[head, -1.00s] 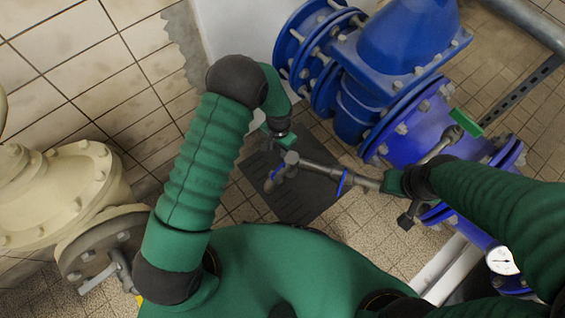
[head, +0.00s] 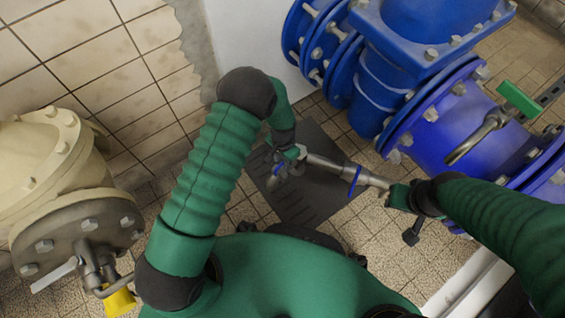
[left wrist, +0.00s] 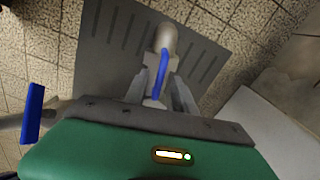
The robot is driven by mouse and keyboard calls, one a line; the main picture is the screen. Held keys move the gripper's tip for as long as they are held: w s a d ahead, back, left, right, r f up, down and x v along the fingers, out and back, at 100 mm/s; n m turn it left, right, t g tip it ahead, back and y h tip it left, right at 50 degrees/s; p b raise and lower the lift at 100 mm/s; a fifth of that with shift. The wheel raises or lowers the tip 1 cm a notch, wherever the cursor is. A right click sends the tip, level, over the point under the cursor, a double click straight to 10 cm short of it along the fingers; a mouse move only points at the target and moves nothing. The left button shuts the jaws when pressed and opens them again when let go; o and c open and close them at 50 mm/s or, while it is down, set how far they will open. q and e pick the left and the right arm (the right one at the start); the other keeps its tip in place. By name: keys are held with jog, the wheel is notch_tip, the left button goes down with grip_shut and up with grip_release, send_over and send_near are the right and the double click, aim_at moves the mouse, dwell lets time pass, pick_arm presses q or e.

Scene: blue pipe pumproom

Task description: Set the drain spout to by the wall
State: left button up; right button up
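My left gripper (head: 286,150) is at this outlet end. The white wall (head: 262,45) stands behind, beyond the left gripper.
A dark slotted plate (head: 318,205) lies on the tiled floor under the spout. Large blue flanged pipework (head: 430,110) with a green-handled valve (head: 518,100) fills the right. A cream flanged pipe (head: 45,165) stands at left.

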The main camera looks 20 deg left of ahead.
pick_arm(q)
jog(key=shift+r, duration=0.1)
grip_shut()
dwell(1.2)
